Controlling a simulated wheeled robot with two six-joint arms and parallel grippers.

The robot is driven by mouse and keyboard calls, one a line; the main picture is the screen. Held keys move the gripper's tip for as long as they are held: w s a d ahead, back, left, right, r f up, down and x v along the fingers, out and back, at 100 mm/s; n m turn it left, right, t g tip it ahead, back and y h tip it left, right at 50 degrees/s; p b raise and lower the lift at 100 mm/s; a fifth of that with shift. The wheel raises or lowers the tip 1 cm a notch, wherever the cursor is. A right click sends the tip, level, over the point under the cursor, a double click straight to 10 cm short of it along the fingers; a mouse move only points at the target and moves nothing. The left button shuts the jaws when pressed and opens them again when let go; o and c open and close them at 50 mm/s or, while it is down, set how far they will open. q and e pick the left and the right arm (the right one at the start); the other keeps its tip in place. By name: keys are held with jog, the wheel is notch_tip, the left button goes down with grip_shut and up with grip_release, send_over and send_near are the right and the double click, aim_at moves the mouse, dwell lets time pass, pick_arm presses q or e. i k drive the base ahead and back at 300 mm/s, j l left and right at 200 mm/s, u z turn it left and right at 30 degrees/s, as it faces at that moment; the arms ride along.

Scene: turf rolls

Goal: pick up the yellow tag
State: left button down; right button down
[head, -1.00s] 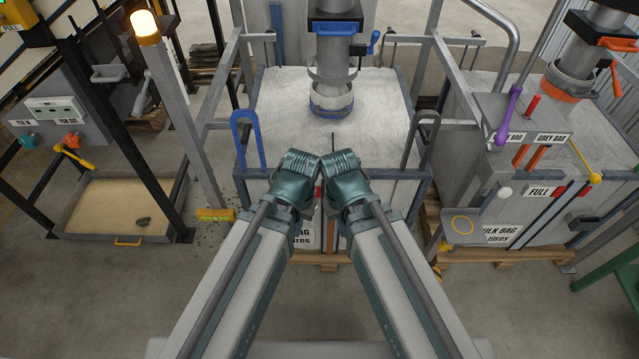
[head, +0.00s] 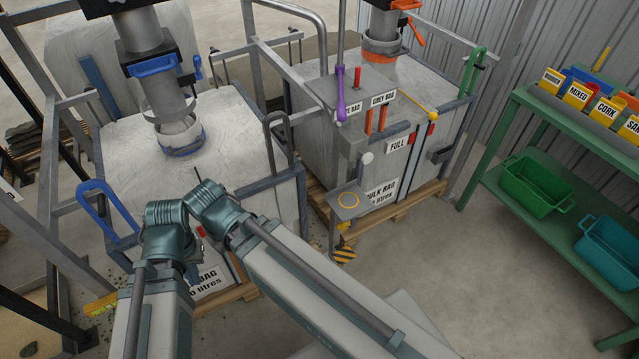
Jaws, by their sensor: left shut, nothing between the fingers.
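Several yellow tags stand in a grey holder on the green bench at the right; one yellow tag (head: 577,95) reads MIXED and another yellow tag (head: 603,112) reads CORK. I cannot tell which one the task means. Both my arms come in from below and their teal joints meet at the left of the view, far from the tags. My left gripper (head: 192,268) is mostly hidden behind the arm and is shut and empty. My right gripper is hidden by its arm.
The green bench (head: 540,110) carries a green bin (head: 535,190) and a teal bin (head: 607,245) on its lower shelf. Two bulk-bag stations with metal frames stand ahead. A post with a small plate (head: 349,202) stands before the right one. Floor between them and the bench is clear.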

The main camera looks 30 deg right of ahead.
aim_at(605, 112)
jog(key=z, duration=2.85)
